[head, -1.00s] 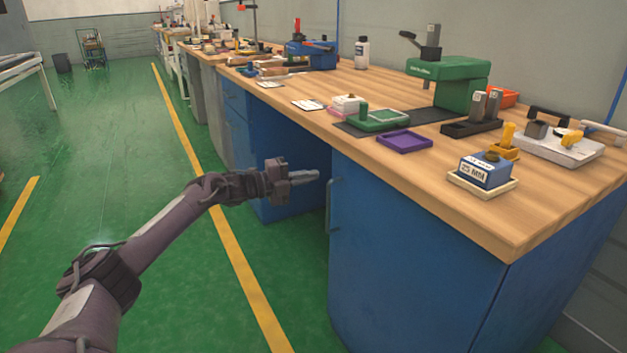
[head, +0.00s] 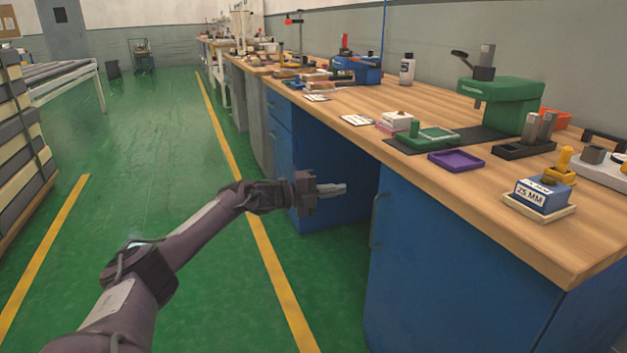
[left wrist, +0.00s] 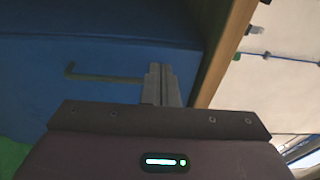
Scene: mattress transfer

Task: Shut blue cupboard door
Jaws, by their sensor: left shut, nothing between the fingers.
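The blue cupboard door (head: 455,265) is under the near end of the wooden workbench, with a bar handle (head: 378,220) near its left edge. It looks flush with the cupboard front, though a small gap cannot be ruled out. My left gripper (head: 343,188) is shut and empty, left of the handle, in front of the knee space. In the left wrist view the shut fingers (left wrist: 160,84) point towards a blue surface, with the handle (left wrist: 100,77) to their left. No contact is visible. My right gripper is out of view.
The wooden bench top (head: 440,185) overhangs the cupboard and carries a green press (head: 500,105), a purple tray (head: 456,160) and a blue 25 MN block (head: 541,196). A second blue cabinet (head: 310,150) stands farther back.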

